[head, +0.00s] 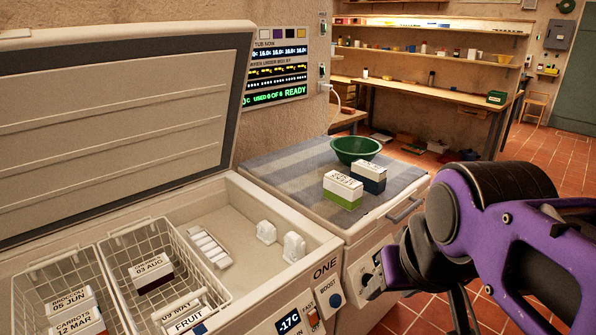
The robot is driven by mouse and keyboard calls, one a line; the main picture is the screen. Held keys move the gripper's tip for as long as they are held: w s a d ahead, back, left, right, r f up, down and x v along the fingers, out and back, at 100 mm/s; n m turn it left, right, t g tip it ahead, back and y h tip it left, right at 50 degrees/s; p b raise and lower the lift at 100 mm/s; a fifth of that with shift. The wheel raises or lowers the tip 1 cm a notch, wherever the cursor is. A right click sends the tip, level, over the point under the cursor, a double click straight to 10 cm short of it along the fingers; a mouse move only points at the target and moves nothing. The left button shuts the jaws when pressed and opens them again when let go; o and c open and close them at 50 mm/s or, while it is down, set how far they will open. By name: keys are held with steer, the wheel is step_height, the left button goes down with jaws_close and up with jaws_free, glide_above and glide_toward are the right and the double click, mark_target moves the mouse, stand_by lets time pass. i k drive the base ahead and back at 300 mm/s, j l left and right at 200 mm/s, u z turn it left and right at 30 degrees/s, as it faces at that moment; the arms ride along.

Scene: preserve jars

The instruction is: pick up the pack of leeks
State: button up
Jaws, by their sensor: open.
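Two small white packs stand close together on the striped cloth over the counter right of the freezer. The nearer pack (342,190) has a green band at its base. The other pack (368,177) has a dark blue band and stands just behind it to the right. The lettering on their tops is too small to read surely, so I cannot tell which is the leeks. My purple and black arm fills the lower right, in front of the counter and apart from both packs. My gripper's fingers do not show.
A green bowl (356,150) stands behind the packs. The striped cloth (295,178) is bare left of the packs.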

mark_target(346, 192)
steer(key=z, duration=0.15)
steer(key=l+u, duration=0.1)
steer(key=u, duration=0.55)
steer(key=i+l+u, duration=0.15)
steer(key=l+u, duration=0.15)
steer(key=i+l+u, duration=0.15)
steer(key=l+u, duration=0.15)
steer(key=l, duration=0.15)
steer(key=l+u, duration=0.1)
steer(key=l, duration=0.35)
steer(key=i+l, duration=0.1)
steer(key=l, duration=0.35)
steer(key=l+u, duration=0.2)
steer(key=l, duration=0.35)
steer(key=k+l+u, duration=0.2)
steer(key=l, duration=0.3)
steer(key=l+u, duration=0.2)
steer(key=l, duration=0.35)
steer(key=i+j+z, duration=0.25)
steer(key=j, duration=0.3)
steer(key=j+z, duration=0.3)
steer(key=j, duration=0.25)
